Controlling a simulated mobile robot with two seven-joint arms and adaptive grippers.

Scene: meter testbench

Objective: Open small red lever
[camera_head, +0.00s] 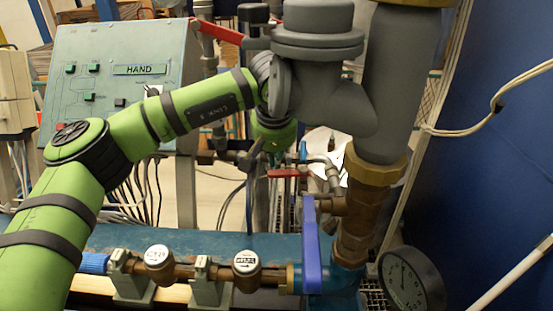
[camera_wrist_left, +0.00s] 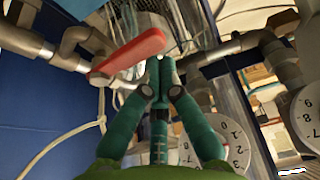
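The small red lever (camera_head: 287,173) is in the middle of the head view, on thin pipework behind the big grey valve. In the left wrist view a red lever (camera_wrist_left: 128,52) lies slanted across the pipes, its right end close to my fingertips. My left gripper (camera_wrist_left: 160,64) has its teal fingers brought together at the tips, with nothing seen between them. The tips appear just below the lever's end; I cannot tell whether they touch it. In the head view my left gripper (camera_head: 252,160) is partly hidden and sits left of the small lever. My right gripper is not in view.
A large grey valve (camera_head: 318,60) and thick pipe stand close in front of my wrist. A blue lever (camera_head: 311,245), a round gauge (camera_head: 410,280) and brass water meters (camera_head: 160,258) are lower. Another red lever (camera_head: 217,31) is above. A control box (camera_head: 120,85) stands behind.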

